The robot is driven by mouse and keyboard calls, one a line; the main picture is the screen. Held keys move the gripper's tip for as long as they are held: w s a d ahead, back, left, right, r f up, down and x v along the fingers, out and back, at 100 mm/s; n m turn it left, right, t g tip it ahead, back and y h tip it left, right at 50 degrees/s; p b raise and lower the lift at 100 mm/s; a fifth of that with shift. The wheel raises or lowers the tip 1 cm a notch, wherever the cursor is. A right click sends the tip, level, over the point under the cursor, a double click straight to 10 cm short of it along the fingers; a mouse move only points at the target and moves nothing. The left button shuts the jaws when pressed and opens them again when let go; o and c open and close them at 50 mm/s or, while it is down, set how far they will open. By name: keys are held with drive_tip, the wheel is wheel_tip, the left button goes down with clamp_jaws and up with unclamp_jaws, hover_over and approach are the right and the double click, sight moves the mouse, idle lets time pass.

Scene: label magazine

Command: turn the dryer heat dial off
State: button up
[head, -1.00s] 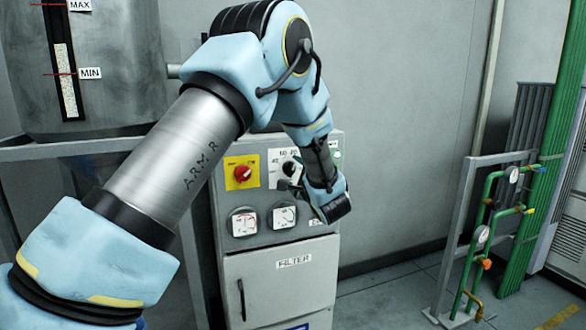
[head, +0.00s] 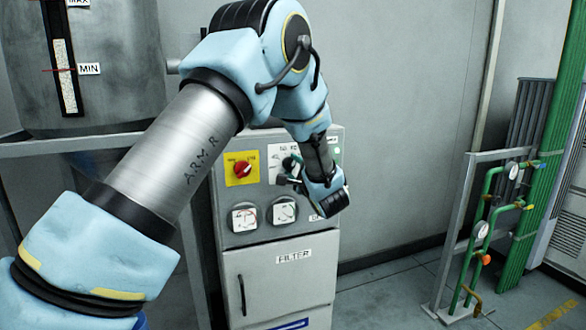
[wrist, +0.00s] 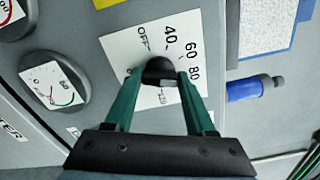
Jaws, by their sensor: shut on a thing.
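The dryer heat dial is a black knob on a white plate marked OFF, 40, 60 and 80. It shows in the head view (head: 289,163) on the upper right of the grey control panel, and in the wrist view (wrist: 160,67) between the fingers. My gripper (wrist: 158,79) has its two green fingers on opposite sides of the knob, shut on it. In the head view my gripper (head: 292,177) reaches the dial from the lower right. The fingers partly cover the knob, and I cannot tell which mark it points to.
A red rotary switch (head: 243,169) on a yellow plate sits left of the dial. Two round gauges are below, one of them (wrist: 53,82) close to the left finger in the wrist view. A filter door (head: 280,285) is underneath. Green pipes (head: 483,230) stand at the right.

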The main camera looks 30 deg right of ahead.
clamp_jaws()
